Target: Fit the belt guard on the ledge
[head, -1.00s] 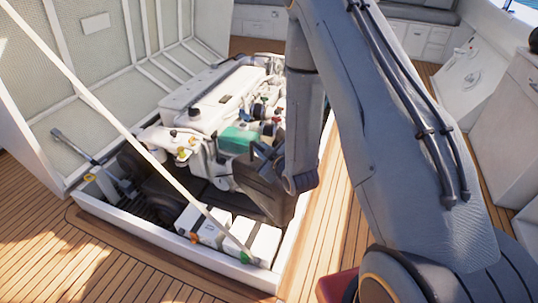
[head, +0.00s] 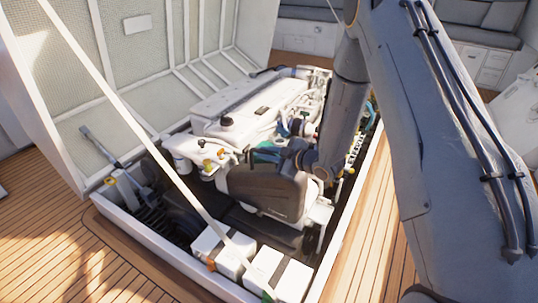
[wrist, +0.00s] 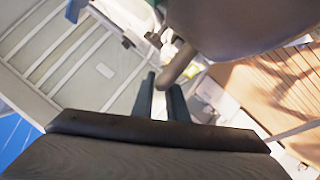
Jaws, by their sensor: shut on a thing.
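The belt guard (head: 262,192), a dark grey-brown cover with a rounded outline, hangs from my gripper (head: 275,156) at the near end of the white engine (head: 255,105). In the head view it overlaps the engine's front; whether it touches cannot be told. In the wrist view, a dark curved panel with a thick rim, which looks like the guard (wrist: 150,155), fills the bottom. The two fingers of my gripper (wrist: 161,105) run down to its rim, close together. The ledge cannot be made out; the guard and my arm cover much of the engine's near end.
Two white batteries (head: 278,275) with dark straps stand in the near corner of the hatch. A pale strut (head: 135,120) slants across to the raised lid (head: 140,75). A white coaming (head: 160,252) rims the opening. Bare teak deck (head: 75,240) lies outside.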

